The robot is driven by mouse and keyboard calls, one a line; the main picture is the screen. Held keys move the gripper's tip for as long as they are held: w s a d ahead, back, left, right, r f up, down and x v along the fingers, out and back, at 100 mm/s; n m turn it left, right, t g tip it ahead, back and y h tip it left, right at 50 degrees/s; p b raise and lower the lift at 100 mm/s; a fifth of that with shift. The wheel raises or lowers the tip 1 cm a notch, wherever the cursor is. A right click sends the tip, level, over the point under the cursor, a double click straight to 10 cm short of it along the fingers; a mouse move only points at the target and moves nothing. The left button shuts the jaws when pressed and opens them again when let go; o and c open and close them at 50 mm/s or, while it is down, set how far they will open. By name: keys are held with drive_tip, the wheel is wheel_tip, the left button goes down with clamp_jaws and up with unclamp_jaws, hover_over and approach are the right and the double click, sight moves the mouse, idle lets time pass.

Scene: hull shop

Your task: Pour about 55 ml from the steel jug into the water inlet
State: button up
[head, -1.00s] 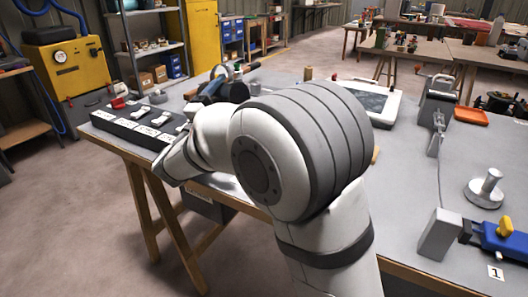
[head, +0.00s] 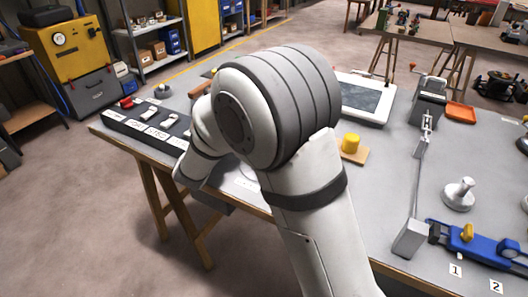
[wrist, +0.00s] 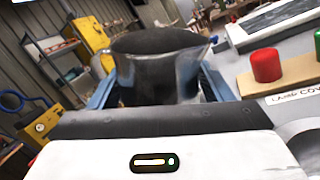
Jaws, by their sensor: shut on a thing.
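The steel jug (wrist: 158,65) shows dark grey in the wrist view, with its wide rim uppermost and a pointed lip at its right. My gripper (wrist: 160,88) is shut on the jug, with a blue finger at each side of it. What is inside the jug cannot be seen, and its exact tilt is hard to tell. In the head view my arm hides the gripper and the jug. I cannot make out the water inlet in either view.
A board with a yellow cylinder (head: 351,143) lies on the bench right of my arm. A red cylinder (wrist: 266,65) on a wooden board shows in the wrist view. A labelled switch strip (head: 150,127) lines the bench's left end. A blue fixture (head: 485,245) is at right.

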drive_tip(key=shift+a+r+n+p, duration=0.1)
drive_tip(key=shift+r+n+p, duration=0.6)
drive_tip(key=shift+p, duration=0.25)
drive_tip(key=shift+w+a+n+p, duration=0.1)
drive_tip(key=shift+w+n+p, duration=0.15)
drive_tip(key=shift+p, duration=0.3)
drive_tip(key=n+p, duration=0.1)
drive_tip(key=n+g+p, duration=0.1)
drive_tip(key=f+n+y+p, duration=0.1)
drive_tip(key=p, duration=0.1)
drive_tip(key=shift+w+a+f, duration=0.1)
drive_tip(key=shift+w+a, duration=0.15)
drive_tip(key=shift+a, duration=0.15)
drive_tip(key=shift+f+n+g, duration=0.2)
drive_tip(key=shift+n+g, duration=0.05)
drive_tip(key=shift+g, duration=0.05)
drive_tip(key=shift+f, duration=0.1)
idle(1.0)
